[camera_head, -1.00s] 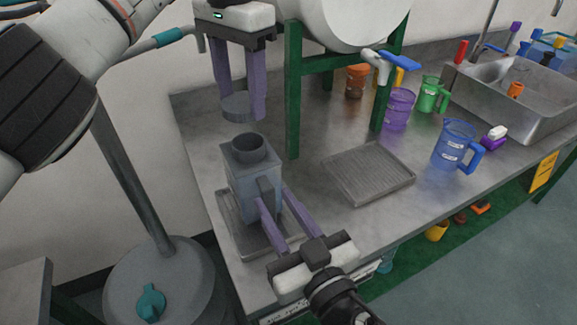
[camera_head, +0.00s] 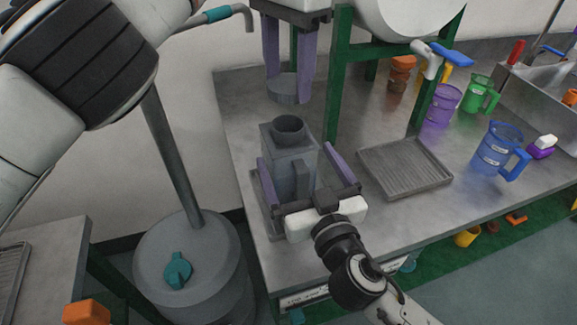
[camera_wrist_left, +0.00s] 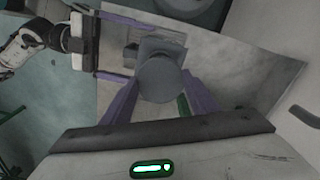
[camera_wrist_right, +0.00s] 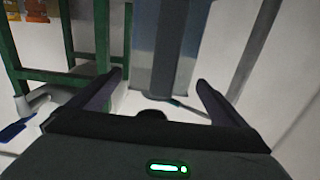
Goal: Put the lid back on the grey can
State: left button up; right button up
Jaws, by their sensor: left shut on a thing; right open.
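The grey can (camera_head: 291,158) stands upright on a tray at the left end of the bench, its round neck (camera_head: 289,126) open at the top. My left gripper (camera_head: 287,92) is shut on the round grey lid (camera_head: 283,90) and holds it above the neck, apart from it. In the left wrist view the lid (camera_wrist_left: 159,79) sits between the fingers and covers the can's neck. My right gripper (camera_head: 300,170) is open, with one finger on each side of the can. In the right wrist view the can (camera_wrist_right: 165,50) is between the open fingers; contact cannot be told.
A grey ribbed tray (camera_head: 405,168) lies right of the can. A green frame (camera_head: 338,75) carrying a white tank stands behind. Blue (camera_head: 497,148), purple (camera_head: 441,104) and green (camera_head: 478,94) jugs stand farther right. A grey drum (camera_head: 190,265) stands on the floor left of the bench.

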aim_at(287, 101)
jog(key=shift+x, duration=2.3)
jog(key=shift+s, duration=0.1)
jog(key=c, duration=1.6)
pick_arm(q)
jog(key=shift+s+a+f, duration=0.1)
jog(key=shift+f, duration=2.4)
jog(key=shift+f, duration=0.1)
jog(key=shift+f, duration=0.75)
jog(key=shift+f, duration=0.6)
